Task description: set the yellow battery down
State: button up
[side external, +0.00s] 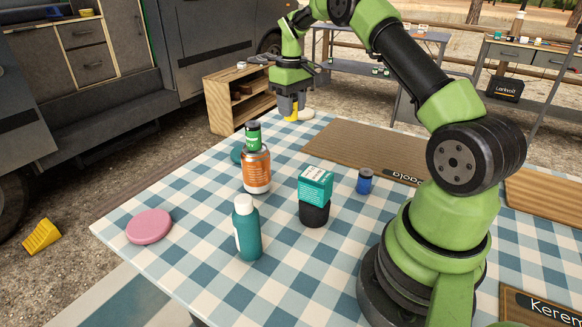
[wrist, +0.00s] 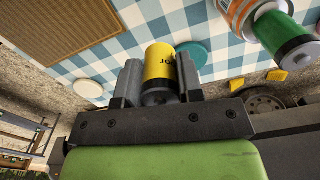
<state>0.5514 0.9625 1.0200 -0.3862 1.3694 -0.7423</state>
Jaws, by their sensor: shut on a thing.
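My gripper (side external: 291,108) is shut on the yellow battery (side external: 291,116), over the far corner of the checked table (side external: 190,250). In the wrist view the yellow battery (wrist: 159,63), with dark lettering and a dark end, sits between the two grey fingers (wrist: 157,86). The fingers cover much of it in the side view. I cannot tell whether its lower end touches the cloth. A white disc (side external: 306,115) lies right beside it in the side view.
An orange-labelled jar (side external: 257,172) has a green battery (side external: 253,135) on top. A teal disc (side external: 236,155), pink disc (side external: 149,226), teal bottle (side external: 247,232), teal box (side external: 315,185) on a black cup (side external: 314,214), blue battery (side external: 364,181) and brown mat (side external: 345,148) share the table.

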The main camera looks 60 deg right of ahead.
aim_at(291, 167)
notch_tip(291, 167, down, 14)
jog(key=shift+r, duration=0.15)
dwell(0.3)
jog(key=shift+f, duration=0.2)
jog(key=o, duration=1)
jog(key=shift+r, duration=0.15)
